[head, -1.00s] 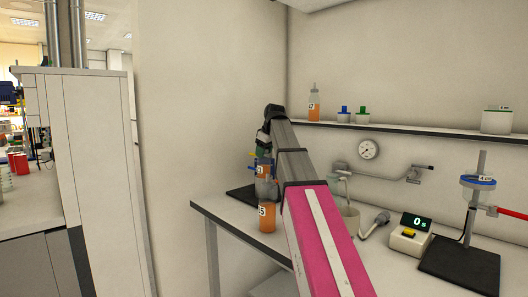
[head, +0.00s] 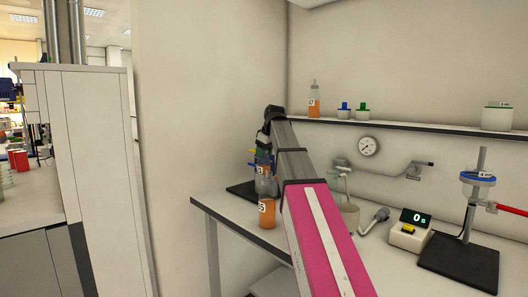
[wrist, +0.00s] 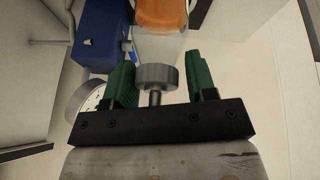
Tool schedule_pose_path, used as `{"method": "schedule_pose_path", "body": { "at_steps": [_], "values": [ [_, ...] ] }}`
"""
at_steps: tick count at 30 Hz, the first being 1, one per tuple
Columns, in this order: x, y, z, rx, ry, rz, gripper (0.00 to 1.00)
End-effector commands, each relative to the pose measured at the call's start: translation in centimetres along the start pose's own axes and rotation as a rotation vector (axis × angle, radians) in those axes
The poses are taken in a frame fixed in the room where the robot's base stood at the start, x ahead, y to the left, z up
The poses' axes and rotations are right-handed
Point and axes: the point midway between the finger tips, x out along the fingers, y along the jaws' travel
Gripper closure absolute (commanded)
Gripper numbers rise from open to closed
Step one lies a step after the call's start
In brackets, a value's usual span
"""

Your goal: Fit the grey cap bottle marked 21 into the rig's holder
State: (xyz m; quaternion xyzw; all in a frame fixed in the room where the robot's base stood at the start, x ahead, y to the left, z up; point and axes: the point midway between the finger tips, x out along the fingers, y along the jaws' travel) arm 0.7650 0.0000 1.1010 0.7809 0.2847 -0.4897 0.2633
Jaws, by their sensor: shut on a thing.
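In the wrist view, the green fingers of my gripper (wrist: 160,82) are shut around the grey cap of a clear bottle (wrist: 155,45) with orange contents. Its number is not readable there. In the head view my gripper (head: 264,143) is at the far left end of the bench, small and partly hidden by my arm, over a cluster of bottle and fixture parts.
An orange bottle (head: 267,214) stands at the bench's front edge, close to the cluster. Another orange bottle (head: 314,103) and small blue and green items stand on the shelf (head: 400,129).

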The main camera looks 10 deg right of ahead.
Motion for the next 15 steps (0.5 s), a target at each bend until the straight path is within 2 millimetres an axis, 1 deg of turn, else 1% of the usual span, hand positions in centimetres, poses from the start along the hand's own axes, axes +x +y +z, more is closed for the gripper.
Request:
{"method": "schedule_pose_path", "body": {
  "at_steps": [15],
  "values": [
    [0.88, -0.14, 0.38, 0.000, 0.000, 0.000, 0.95]
  ]
}}
